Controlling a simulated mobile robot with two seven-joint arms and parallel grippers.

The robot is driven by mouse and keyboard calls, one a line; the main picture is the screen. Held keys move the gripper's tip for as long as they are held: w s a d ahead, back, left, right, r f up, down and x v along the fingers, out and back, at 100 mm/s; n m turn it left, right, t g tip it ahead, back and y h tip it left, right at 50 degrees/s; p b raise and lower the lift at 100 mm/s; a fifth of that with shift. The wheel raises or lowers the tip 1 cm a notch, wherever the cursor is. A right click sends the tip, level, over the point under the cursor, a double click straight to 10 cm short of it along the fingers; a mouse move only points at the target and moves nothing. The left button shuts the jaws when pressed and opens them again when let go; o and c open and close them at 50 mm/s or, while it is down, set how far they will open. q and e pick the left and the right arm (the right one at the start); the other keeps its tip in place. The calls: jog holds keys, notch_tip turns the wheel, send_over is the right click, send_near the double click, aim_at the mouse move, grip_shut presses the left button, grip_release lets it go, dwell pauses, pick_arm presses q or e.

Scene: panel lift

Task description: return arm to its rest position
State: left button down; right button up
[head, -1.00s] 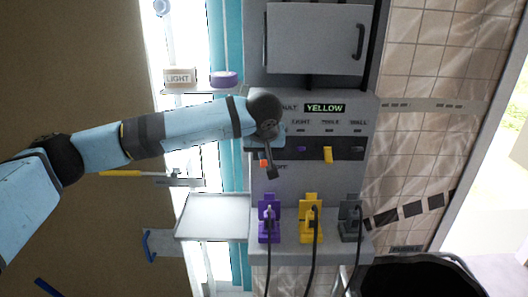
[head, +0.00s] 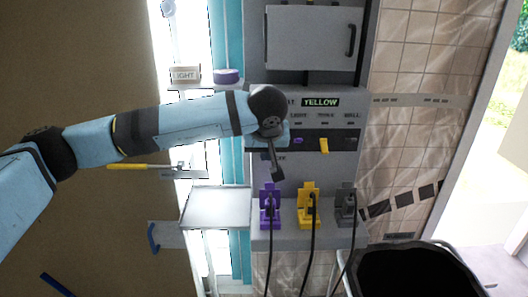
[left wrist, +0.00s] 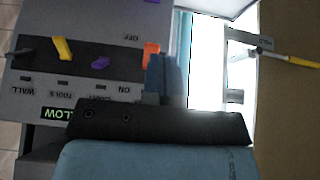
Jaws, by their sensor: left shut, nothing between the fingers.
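My left arm reaches in from the left in the head view. Its gripper (head: 276,172) is shut and empty, pointing down in front of the grey control panel (head: 350,124). In the left wrist view the panel (left wrist: 30,90) appears upside down, and the light-blue finger part of my left gripper (left wrist: 162,78) lies close beside an orange-red switch (left wrist: 150,54). I cannot tell whether they touch. A yellow switch (head: 324,145) and a purple switch (head: 298,141) sit to the right of the gripper. The display (head: 320,102) reads YELLOW. My right gripper is not in view.
Purple (head: 269,208), yellow (head: 308,208) and grey (head: 346,205) plugs with cables stand below the panel. A black bin (head: 415,274) is at the lower right. A pale shelf (head: 216,207) juts out left. A grey cabinet door (head: 308,38) is above.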

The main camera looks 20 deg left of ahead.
pick_arm(q)
jog(key=s+d+f+n+g+h, duration=0.3)
jog(key=s+d+f+g+h, duration=0.2)
jog(key=s+d+f+h, duration=0.5)
jog(key=s+d+n+g+h, duration=0.3)
jog(key=s+d+n+h, duration=0.7)
jog(key=d+n, duration=0.15)
jog(key=a+f+n+t+y, duration=0.2)
jog(key=a+f+n+t, duration=0.3)
jog(key=n, duration=0.7)
jog(key=w+a+f+n+t+y, duration=0.1)
jog(key=a+f+n+t+y, duration=0.25)
jog(key=n+t, duration=0.65)
jog(key=a+f+n+t+y, duration=0.2)
jog(key=a+f+n+t, duration=0.25)
jog(key=n, duration=0.95)
jog(key=s+a+f+n+g+y, duration=0.3)
jog(key=s+a+f+n+y, duration=0.1)
jog(key=s+a+f+n, duration=0.35)
jog(key=s+a+f+n+g+y, duration=0.35)
jog(key=s+f+n, duration=0.4)
jog(key=f, duration=0.25)
notch_tip(320, 180, up, 10)
jog(key=a+p, duration=0.1)
jog(key=p, duration=1.1)
jog(key=shift+s+a+r, duration=0.15)
jog(key=shift+s+a, duration=0.15)
jog(key=shift+s, duration=0.1)
